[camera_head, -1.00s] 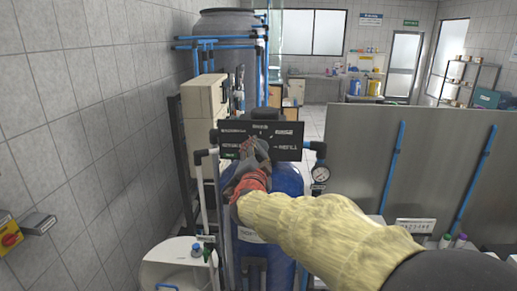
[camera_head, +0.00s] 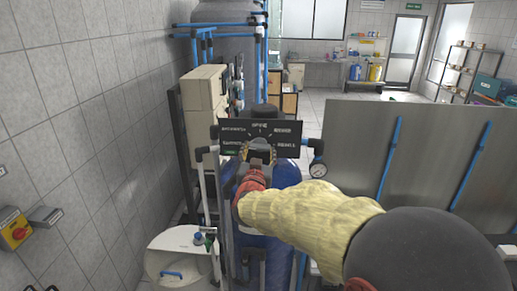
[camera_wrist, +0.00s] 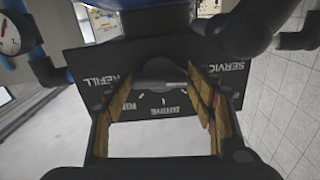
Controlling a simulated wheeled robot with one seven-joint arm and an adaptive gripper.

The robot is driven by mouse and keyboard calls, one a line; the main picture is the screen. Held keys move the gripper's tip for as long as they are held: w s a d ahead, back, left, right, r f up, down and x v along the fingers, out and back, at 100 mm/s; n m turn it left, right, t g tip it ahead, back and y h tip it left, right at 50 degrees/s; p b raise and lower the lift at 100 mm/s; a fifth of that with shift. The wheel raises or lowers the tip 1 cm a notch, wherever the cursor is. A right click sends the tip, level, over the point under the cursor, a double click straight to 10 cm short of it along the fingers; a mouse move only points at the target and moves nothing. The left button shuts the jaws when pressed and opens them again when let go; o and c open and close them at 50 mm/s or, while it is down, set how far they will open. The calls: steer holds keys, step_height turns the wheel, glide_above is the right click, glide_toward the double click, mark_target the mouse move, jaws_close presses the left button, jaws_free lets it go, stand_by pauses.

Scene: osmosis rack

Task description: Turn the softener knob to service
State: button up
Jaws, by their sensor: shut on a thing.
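The softener's black control panel (camera_head: 232,133) stands upright in front of a blue tank (camera_head: 286,176); white labels ring its centre. In the wrist view the panel (camera_wrist: 160,104) appears upside down, with SERVICE at right and REFILL at left. The dark round knob (camera_wrist: 160,68) sits at the panel's centre, between the finger pads. My gripper (camera_head: 258,155) is at the panel's centre, shut on the knob; in the wrist view its fingers (camera_wrist: 160,95) lie on either side. The gripper mostly hides the knob in the head view. I cannot tell which label the knob points to.
A pressure gauge (camera_head: 318,169) is right of the panel. A beige box (camera_head: 204,95) and blue pipes stand behind left. A white tub (camera_head: 180,255) is low at left. A grey partition (camera_head: 430,150) stands at right, beside my arm.

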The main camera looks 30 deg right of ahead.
steer(key=shift+f+n, duration=0.15)
steer(key=shift+n, duration=0.45)
steer(key=o, duration=1.2)
steer(key=shift+c, duration=0.2)
steer(key=v, duration=1.2)
